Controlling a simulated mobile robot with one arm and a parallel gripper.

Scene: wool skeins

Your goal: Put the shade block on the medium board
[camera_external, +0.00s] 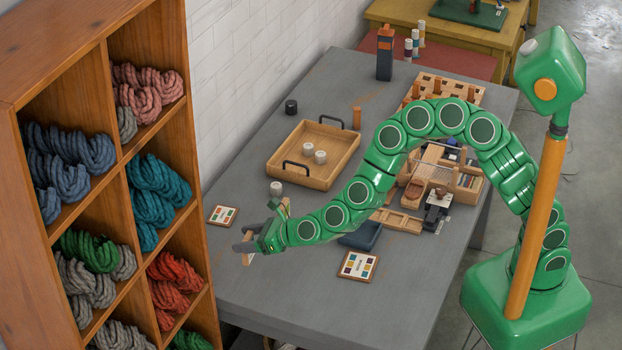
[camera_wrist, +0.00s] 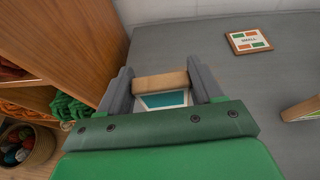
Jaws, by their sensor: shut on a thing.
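The shade block (camera_wrist: 160,84) is a wooden piece with a teal patch framed in white. It is pinched between the two grey fingers of my gripper (camera_wrist: 163,88) in the wrist view. In the external view my gripper (camera_external: 257,238) is above the left edge of the table, with the block partly hidden. A small board (camera_wrist: 249,40) marked SMALL, with green and orange patches, lies ahead to the right; it also shows in the external view (camera_external: 222,215). Another board (camera_external: 358,266) with coloured patches lies near the front; its label is too small to read.
A wooden shelf (camera_external: 115,175) of wool skeins stands close on the left. A tray (camera_external: 313,154) with white spools is further back. A wood-and-green piece (camera_wrist: 301,108) is at the right in the wrist view. The grey table (camera_external: 300,300) is clear at the front.

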